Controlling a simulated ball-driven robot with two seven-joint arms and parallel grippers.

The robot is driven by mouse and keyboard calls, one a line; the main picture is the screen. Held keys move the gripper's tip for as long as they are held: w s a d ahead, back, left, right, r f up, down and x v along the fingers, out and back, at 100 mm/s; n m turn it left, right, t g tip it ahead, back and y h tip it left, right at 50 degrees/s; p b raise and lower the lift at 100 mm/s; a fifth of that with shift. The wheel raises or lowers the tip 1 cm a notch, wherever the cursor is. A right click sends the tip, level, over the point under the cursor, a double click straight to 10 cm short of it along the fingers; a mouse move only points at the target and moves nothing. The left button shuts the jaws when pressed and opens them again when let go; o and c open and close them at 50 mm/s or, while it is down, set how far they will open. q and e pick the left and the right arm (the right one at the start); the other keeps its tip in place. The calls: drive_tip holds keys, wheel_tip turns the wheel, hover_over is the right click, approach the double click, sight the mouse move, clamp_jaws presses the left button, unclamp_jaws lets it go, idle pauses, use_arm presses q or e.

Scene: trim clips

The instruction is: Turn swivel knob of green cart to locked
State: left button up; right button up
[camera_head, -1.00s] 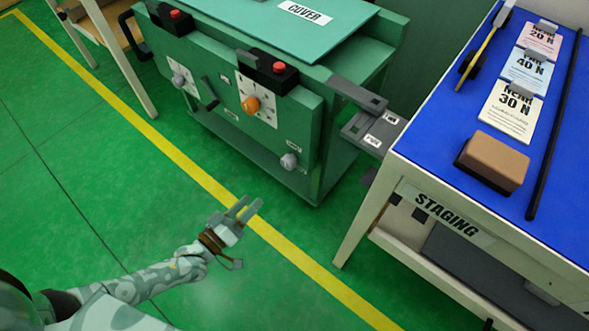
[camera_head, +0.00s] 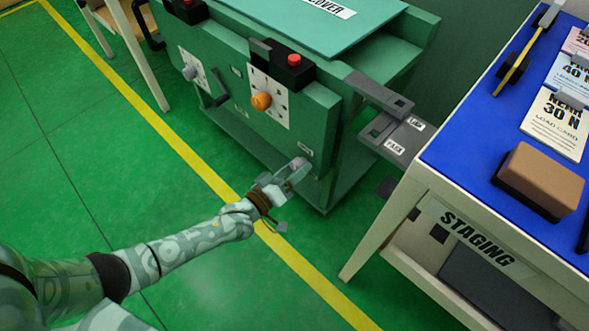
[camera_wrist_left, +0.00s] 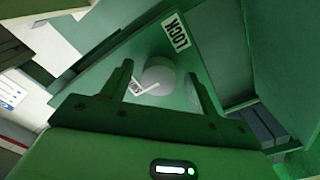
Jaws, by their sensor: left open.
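The green cart (camera_head: 312,112) stands at the upper middle in the head view. The pale grey round knob at the lower right of its front panel, likely the swivel knob (camera_wrist_left: 158,76), shows clearly in the left wrist view with a pale pointer bar. The pointer aims to the lower left, at a small label (camera_wrist_left: 135,88) that I cannot read. In the head view the fingers largely hide the knob. My right gripper is not in view.
An orange knob (camera_head: 261,101) on a white dial plate, another grey knob (camera_head: 189,72) and a black lever (camera_head: 216,92) are on the same panel. Grey slotted brackets (camera_head: 388,125) stick out between the cart and the staging table (camera_head: 440,170). Floor in front is clear.

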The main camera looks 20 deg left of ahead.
use_arm(q)
drive_tip(key=shift+c, duration=0.2)
drive_tip(key=c, duration=0.9)
drive_tip(key=shift+c, duration=0.2)
